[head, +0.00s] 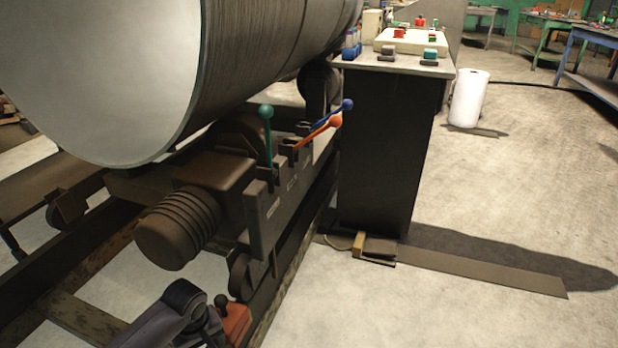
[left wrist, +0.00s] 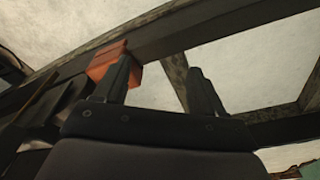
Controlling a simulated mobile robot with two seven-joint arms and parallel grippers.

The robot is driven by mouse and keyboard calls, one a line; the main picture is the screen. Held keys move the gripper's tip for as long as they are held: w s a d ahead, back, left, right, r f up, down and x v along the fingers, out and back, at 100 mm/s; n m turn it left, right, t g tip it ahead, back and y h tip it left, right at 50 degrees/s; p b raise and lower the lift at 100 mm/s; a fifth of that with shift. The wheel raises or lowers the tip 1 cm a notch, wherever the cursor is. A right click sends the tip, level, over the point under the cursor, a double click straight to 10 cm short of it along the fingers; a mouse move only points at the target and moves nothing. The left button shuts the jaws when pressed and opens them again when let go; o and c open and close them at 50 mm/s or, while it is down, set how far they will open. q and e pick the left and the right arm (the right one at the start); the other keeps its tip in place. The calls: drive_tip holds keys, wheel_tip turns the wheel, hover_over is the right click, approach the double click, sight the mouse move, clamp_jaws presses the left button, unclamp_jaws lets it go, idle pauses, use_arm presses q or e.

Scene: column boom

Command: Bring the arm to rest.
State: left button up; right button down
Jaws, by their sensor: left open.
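My left arm (head: 165,320) comes in at the bottom edge of the head view, low beside the dark rail frame. In the left wrist view my left gripper (left wrist: 162,88) is open, its two dark fingers apart with nothing between them. An orange-red block (head: 236,322) stands on the frame just right of the arm in the head view. In the left wrist view the block (left wrist: 106,62) lies behind and beside the left finger; I cannot tell whether they touch. My right gripper is not in view.
A large metal cylinder (head: 100,75) lies on rollers at the left. Green (head: 267,113), blue (head: 347,105) and orange (head: 334,121) levers rise from the machine. A dark pedestal (head: 385,150) carries a control panel (head: 411,41). A white roll (head: 468,98) stands behind; the floor at right is open.

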use_arm(q)
drive_tip(key=s+d+r+m+t+h, duration=0.2)
drive_tip(key=s+d+m+t+h, duration=0.15)
drive_tip(key=s+d, duration=0.2)
drive_tip(key=s+d+r+m+t+h, duration=0.2)
drive_tip(key=s+d+m, duration=0.2)
drive_tip(key=d, duration=0.3)
drive_tip(key=s+a+r+t+p, duration=0.1)
drive_tip(key=s+a+r+p, duration=0.1)
drive_tip(key=r+p, duration=0.6)
drive_tip(key=s+a+r+m+t+y+p, duration=0.1)
drive_tip(key=s+a+r+p, duration=0.2)
drive_tip(key=r+p, duration=0.5)
drive_tip(key=s+a+r+m+t+y+p, duration=0.1)
drive_tip(key=s+a+r+p, duration=0.1)
drive_tip(key=a+r+p, duration=0.3)
wheel_tip(320, 180, up, 4)
drive_tip(key=p, duration=0.7)
drive_tip(key=shift+s+t, duration=0.35)
drive_tip(key=shift+s, duration=0.05)
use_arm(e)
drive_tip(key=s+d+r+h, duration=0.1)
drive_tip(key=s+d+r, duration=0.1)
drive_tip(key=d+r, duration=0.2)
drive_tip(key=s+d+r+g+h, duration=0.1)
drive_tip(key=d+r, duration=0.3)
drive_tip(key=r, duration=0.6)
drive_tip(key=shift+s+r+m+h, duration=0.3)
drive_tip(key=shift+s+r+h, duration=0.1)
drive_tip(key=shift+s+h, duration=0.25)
